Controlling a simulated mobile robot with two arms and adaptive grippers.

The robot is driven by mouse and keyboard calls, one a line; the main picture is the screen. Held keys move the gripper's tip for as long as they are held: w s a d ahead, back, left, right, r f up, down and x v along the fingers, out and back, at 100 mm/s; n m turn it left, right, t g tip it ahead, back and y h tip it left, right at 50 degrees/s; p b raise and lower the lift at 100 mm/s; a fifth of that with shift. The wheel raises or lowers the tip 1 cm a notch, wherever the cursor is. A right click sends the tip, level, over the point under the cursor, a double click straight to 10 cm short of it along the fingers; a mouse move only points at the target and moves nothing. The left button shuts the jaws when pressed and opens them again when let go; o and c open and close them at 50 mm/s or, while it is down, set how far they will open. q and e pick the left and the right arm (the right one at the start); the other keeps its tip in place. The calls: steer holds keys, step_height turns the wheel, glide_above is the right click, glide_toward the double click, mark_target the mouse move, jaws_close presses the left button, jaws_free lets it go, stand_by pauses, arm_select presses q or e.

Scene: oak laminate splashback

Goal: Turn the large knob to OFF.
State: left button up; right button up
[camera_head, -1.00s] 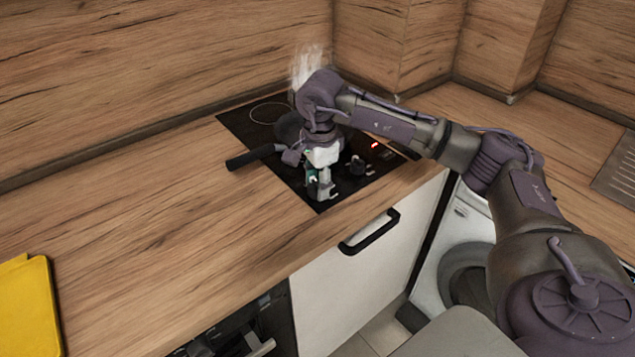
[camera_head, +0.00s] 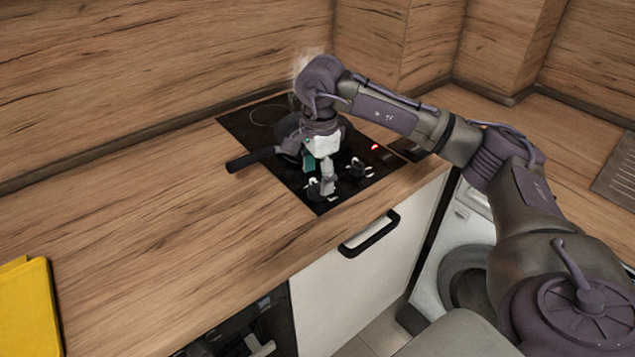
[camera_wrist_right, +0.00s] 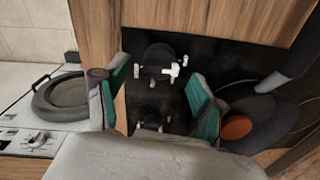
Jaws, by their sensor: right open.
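Two dark knobs with white parts stand on the black cooktop (camera_head: 240,122). The front-left knob (camera_head: 313,188) is partly behind a finger of my right gripper (camera_head: 317,175); the other knob (camera_head: 358,168) is to its right. In the wrist view one knob (camera_wrist_right: 158,62) shows fully and looks the larger. It lies beyond the open teal-padded fingers of my right gripper (camera_wrist_right: 160,100). The second knob (camera_wrist_right: 150,121) sits lower, partly hidden by the gripper body. The right gripper is open with nothing between its fingers. My left gripper is not in view.
A dark pan with a black handle (camera_head: 250,158) stands on the cooktop close behind the gripper, with faint steam above. A red light (camera_head: 375,147) glows on the cooktop. A yellow item (camera_head: 28,308) lies far left. The worktop (camera_head: 150,215) between is clear.

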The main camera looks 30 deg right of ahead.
mark_target(319, 186)
step_height(319, 186, up, 9)
steer(key=shift+s, duration=0.25)
stand_by(0.5)
